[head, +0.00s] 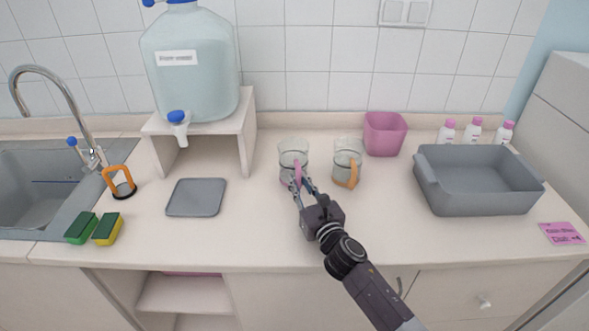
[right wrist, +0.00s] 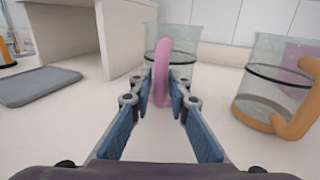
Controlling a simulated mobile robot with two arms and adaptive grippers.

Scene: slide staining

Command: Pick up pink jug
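The pink jug (head: 293,153) is a clear glass jug with a dark band and a pink handle, upright on the counter in the middle of the head view. Its pink handle (right wrist: 161,72) stands between the fingers of my right gripper (right wrist: 161,82) in the right wrist view. In the head view my right gripper (head: 303,187) reaches the jug from the front. Its fingers are on either side of the handle with slight gaps visible, so it looks open around it. My left gripper is not in view.
A similar jug with an orange handle (head: 347,163) stands close on the right. Behind are a pink container (head: 385,134) and several white bottles (head: 472,131). A grey basin (head: 475,192) is at right. A grey tray (head: 196,197) and white stand (head: 247,130) are at left.

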